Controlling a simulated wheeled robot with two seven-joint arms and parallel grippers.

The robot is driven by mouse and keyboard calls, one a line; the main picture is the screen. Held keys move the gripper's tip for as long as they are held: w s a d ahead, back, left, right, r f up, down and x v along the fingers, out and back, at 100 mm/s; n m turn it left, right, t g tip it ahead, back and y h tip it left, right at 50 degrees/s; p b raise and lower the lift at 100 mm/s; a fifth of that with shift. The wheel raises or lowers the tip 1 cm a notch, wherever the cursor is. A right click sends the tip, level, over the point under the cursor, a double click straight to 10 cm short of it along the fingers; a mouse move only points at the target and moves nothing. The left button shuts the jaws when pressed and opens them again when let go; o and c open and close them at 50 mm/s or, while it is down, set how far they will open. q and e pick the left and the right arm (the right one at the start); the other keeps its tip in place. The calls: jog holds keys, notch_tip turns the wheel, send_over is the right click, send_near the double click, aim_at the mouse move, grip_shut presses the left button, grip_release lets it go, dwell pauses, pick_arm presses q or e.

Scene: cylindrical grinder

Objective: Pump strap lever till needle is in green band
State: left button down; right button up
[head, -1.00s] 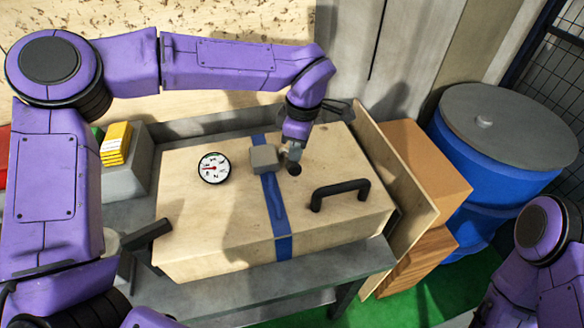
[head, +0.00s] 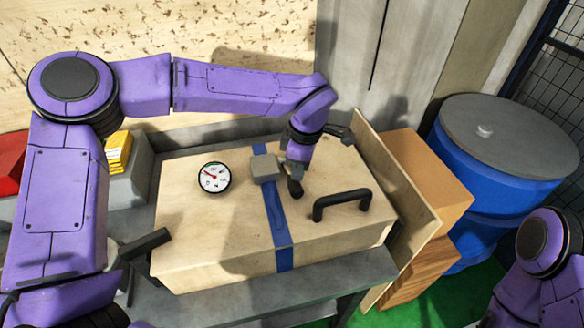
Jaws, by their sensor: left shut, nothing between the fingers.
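A wooden crate (head: 210,225) lies on a grey bench with a blue strap (head: 276,215) across it. A grey strap tensioner block (head: 265,168) sits on the strap. A round white gauge with a black rim (head: 214,178) is left of the strap; its red needle points up and left, and the green band is too small to make out. My left gripper (head: 296,187) is shut and points down just right of the tensioner block. I cannot clearly tell the strap lever apart from the gripper, nor whether they touch. My right gripper is out of view.
A black handle (head: 342,204) stands up on the crate's right side. A dark bar (head: 144,243) juts out at its left edge. A blue drum with a grey lid (head: 500,135) and brown boxes (head: 425,180) stand to the right. Yellow blocks (head: 118,152) are at the back left.

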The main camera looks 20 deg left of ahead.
pick_arm(q)
jog(key=shift+d+r+p, duration=0.5)
jog(key=shift+d+p, duration=0.05)
jog(key=shift+d, duration=0.15)
jog(key=shift+w+d, duration=0.1)
jog(key=shift+d, duration=0.3)
jog(key=shift+d+f, duration=0.15)
jog(key=shift+d, duration=0.1)
notch_tip(320, 180, up, 10)
jog(key=d+b, duration=0.1)
jog(key=b, duration=0.1)
jog(key=shift+r, duration=0.25)
